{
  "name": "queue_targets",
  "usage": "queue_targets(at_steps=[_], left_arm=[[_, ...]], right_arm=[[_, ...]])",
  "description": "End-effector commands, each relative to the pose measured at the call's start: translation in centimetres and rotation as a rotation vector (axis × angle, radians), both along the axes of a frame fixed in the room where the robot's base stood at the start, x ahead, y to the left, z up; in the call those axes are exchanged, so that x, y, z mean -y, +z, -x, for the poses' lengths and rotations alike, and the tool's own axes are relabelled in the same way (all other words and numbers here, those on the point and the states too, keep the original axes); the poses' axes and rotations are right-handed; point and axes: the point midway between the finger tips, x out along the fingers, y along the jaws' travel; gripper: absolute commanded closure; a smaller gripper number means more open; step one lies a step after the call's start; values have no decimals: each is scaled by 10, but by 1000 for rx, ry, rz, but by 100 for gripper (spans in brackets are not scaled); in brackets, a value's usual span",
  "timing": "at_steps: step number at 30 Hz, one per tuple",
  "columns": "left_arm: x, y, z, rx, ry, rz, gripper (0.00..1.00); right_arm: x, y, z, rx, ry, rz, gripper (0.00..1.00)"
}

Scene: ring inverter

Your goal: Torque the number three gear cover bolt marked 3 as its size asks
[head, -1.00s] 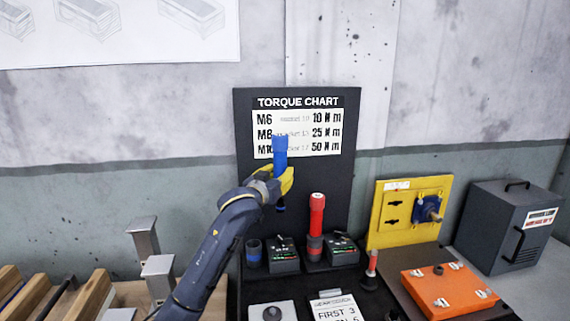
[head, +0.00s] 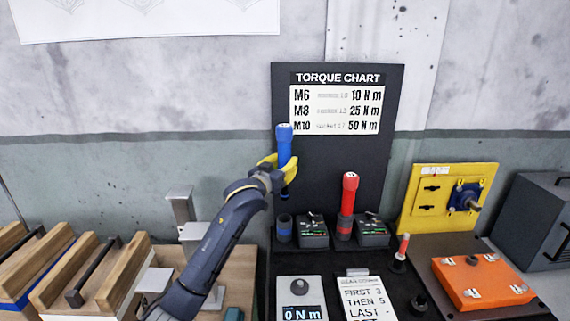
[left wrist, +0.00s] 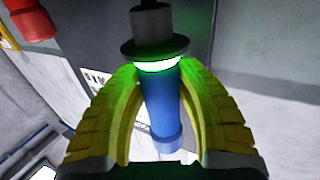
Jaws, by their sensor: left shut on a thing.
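My left gripper (head: 272,172) has yellow fingers and is shut on a blue torque tool (head: 284,140). The tool stands nearly upright in the air, in front of the torque chart board's left edge. In the left wrist view the blue tool (left wrist: 162,112) sits between the yellow fingers, with a lit green-white ring and a dark flange. The orange gear cover (head: 470,283) with several bolts lies at the right; its marks are too small to read. The torque chart (head: 338,110) lists M6 10, M8 25 and M10 50 N m. My right gripper is not in view.
A dark holder (head: 284,232) stands below the blue tool. A red tool (head: 348,190) stands right of it. A tester (head: 302,297) reads 0 N m beside an order card (head: 362,300). A yellow panel (head: 425,200) and a grey box (head: 535,225) stand at right.

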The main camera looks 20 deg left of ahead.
Motion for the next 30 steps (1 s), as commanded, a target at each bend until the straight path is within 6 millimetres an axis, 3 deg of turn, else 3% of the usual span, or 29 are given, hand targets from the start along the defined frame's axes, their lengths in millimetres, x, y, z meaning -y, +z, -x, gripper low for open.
queue_targets(at_steps=[8,30], left_arm=[[0,-8,0,3,1,0,100],[0,-73,0,3,1,1,100]], right_arm=[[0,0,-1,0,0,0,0],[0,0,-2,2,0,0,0]])
